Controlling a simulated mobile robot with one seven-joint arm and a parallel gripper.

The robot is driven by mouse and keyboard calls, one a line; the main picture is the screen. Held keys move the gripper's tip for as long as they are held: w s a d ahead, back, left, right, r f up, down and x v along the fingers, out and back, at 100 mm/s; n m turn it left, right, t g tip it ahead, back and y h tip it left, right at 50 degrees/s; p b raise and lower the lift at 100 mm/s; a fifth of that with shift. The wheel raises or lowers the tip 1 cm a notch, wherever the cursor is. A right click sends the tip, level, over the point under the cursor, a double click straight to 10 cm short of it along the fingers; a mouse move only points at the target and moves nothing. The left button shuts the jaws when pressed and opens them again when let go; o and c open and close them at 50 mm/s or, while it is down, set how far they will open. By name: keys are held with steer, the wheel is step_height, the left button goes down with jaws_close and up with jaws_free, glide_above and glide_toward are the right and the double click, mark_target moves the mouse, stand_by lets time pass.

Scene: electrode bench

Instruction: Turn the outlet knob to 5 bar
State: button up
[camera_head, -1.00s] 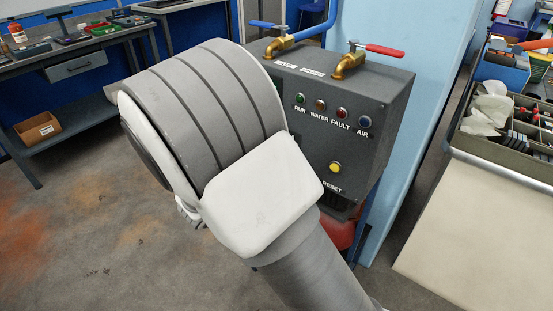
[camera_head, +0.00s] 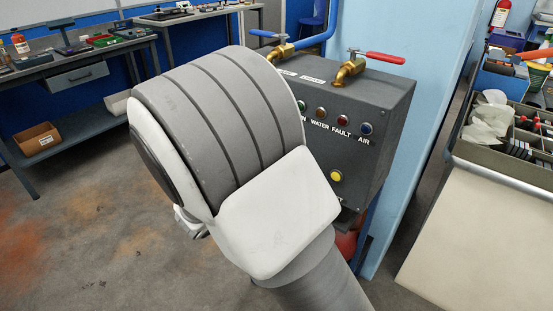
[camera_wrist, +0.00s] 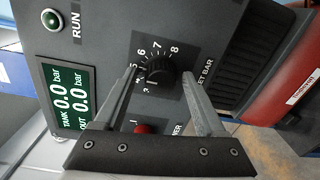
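The black ribbed outlet knob (camera_wrist: 158,68) shows in the wrist view on a grey panel, with a printed number scale up to 8 around it. I cannot tell its exact setting. The green display (camera_wrist: 70,95) left of it reads TANK 0.0 bar and OUT 0.0 bar. My gripper (camera_wrist: 160,75) is open, with one fingertip on each side of the knob. The left fingertip looks close to the knob, the right one a little apart; I cannot tell contact. In the head view my arm hides the knob, the display and the gripper.
The grey control box (camera_head: 385,105) carries a yellow button (camera_head: 336,176) and several lamps. Brass valves with a blue handle (camera_head: 262,33) and a red handle (camera_head: 385,58) stand on top. A red button (camera_wrist: 144,128) sits below the knob, between the fingers.

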steer(key=p+v, duration=0.3)
steer(key=v, duration=1.4)
steer(key=shift+s+p, duration=0.2)
steer(key=shift+p, duration=0.1)
